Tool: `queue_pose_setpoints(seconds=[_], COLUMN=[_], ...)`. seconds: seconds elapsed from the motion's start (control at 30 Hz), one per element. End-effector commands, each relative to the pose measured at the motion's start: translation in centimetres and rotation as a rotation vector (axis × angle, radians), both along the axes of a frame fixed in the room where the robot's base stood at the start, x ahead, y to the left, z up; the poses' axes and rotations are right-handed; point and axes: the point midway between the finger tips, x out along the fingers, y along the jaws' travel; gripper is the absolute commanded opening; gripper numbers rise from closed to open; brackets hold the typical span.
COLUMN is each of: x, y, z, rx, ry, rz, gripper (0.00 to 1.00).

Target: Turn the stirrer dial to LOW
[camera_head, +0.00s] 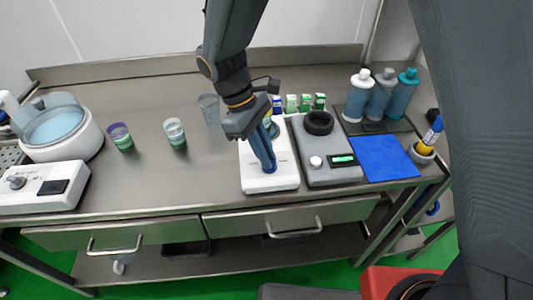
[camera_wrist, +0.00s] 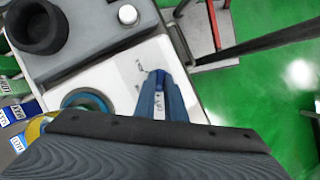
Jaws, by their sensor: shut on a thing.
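The white stirrer (camera_head: 270,184) stands at the front of the steel bench, and its white top also shows in the wrist view (camera_wrist: 122,72). My gripper (camera_head: 268,169) reaches down onto the front part of the stirrer. In the wrist view its blue fingertips (camera_wrist: 160,76) are close together at the stirrer's front panel, shut on the dial. The fingers hide the dial, so I cannot tell its setting. Small printed marks show beside the fingers but are too small to read. A round blue-rimmed part (camera_wrist: 88,100) shows behind, partly covered by my gripper.
A grey device (camera_head: 330,172) with a black ring and white knob stands close on the right. Bench between is clear.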

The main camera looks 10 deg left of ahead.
Motion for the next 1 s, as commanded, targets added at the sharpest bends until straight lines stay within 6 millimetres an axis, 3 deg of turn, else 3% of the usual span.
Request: queue_pose_setpoints(seconds=[1.0], x=[0.64], y=[-0.47], z=[0.20], rx=[0.001], ry=[-0.001], rz=[-0.834], gripper=[0.00])
